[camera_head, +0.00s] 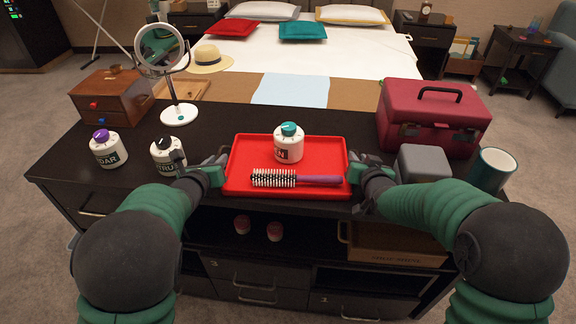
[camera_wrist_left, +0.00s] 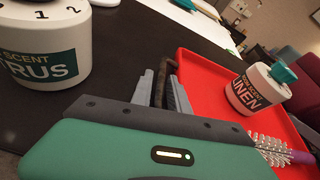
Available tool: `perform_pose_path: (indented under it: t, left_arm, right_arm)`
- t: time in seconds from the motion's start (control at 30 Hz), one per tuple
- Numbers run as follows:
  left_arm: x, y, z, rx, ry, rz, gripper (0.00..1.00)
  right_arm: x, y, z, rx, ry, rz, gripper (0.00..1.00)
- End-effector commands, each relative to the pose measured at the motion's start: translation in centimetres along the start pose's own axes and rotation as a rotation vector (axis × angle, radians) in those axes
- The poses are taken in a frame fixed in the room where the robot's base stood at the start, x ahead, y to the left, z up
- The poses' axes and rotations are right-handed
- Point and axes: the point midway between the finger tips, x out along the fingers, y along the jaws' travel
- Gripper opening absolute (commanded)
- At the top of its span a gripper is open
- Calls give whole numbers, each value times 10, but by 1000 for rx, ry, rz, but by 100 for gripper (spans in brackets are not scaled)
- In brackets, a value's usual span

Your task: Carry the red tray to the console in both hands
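The red tray (camera_head: 238,178) lies flat on the dark counter near its front edge. It carries a white scent jar with a teal knob (camera_head: 289,146) and a purple-handled hairbrush (camera_head: 297,180). My left gripper (camera_head: 217,166) is at the tray's left side.
Two scent jars, purple-topped (camera_head: 107,150) and black-topped (camera_head: 167,157), and a round mirror (camera_head: 180,114) stand left. A red case (camera_head: 432,122), grey box (camera_head: 424,162) and teal cup (camera_head: 492,170) stand close on the right. A bed (camera_head: 350,60) lies behind.

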Motion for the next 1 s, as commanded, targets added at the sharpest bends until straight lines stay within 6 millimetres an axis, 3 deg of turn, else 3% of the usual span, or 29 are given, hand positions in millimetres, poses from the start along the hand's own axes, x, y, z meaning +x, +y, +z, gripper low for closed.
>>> perform_pose_path:
  t: [0.1,0.3,1.0]
  left_arm:
    - [0,0,0,0,0,0,21]
    - [0,0,0,0,0,0,0]
    - [0,1,0,0,1,2,0]
  right_arm:
    - [0,0,0,0,0,0,21]
    - [0,0,0,0,0,0,0]
    - [0,1,0,0,-1,2,0]
